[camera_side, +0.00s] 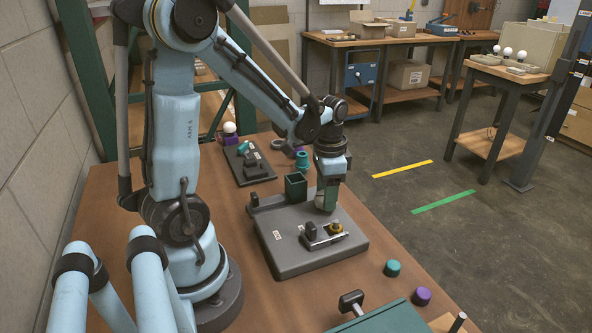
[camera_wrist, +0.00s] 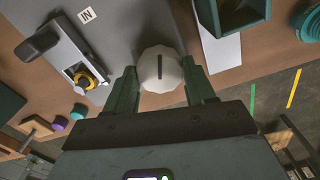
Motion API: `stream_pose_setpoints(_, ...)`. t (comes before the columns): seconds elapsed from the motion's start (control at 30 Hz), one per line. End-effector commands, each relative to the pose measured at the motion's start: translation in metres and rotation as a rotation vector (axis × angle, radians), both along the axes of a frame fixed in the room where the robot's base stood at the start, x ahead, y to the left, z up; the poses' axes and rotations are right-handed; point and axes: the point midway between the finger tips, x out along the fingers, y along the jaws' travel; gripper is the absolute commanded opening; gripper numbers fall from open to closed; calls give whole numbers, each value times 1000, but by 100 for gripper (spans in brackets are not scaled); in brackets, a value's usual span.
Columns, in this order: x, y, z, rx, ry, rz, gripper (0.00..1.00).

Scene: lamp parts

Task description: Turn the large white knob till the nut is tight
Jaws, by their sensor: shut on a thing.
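The large white knob (camera_wrist: 158,70) is round with a faceted rim and a dark slot across its face. It sits at the edge of the grey base block (camera_wrist: 108,40) in the wrist view. My gripper (camera_wrist: 161,78) has its two green fingers closed on opposite sides of the knob. In the side view my gripper (camera_side: 328,190) points down onto the grey block (camera_side: 300,262), and only a pale bit of the knob (camera_side: 324,207) shows below the fingers. A brass-yellow part (camera_side: 337,228), possibly the nut, sits on a small fixture on the block. Its tightness cannot be seen.
A dark green open box (camera_side: 296,186) stands close beside my gripper. A black clamp handle (camera_wrist: 38,41) rises from the block. Teal (camera_side: 392,268) and purple (camera_side: 421,296) caps lie on the wooden bench (camera_side: 220,215). A second grey fixture (camera_side: 246,166) is farther back.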

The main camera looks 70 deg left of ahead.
Motion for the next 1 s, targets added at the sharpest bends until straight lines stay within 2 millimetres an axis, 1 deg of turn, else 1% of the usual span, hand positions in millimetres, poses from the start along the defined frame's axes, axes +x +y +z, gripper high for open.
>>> stream_pose_setpoints(0.37, 0, 0, 0, 1, 2, -8, 24)
stream_pose_setpoints(0.4, 0, 0, 0, 1, 2, -8, 56)
stream_pose_setpoints(0.57, 0, 0, 0, 1, 2, -7, 80)
stream_pose_setpoints(0.87, 0, 0, 1, 0, 1, -5, 80)
stream_pose_setpoints(1.0, 0, 0, 8, 0, 1, -5, 80)
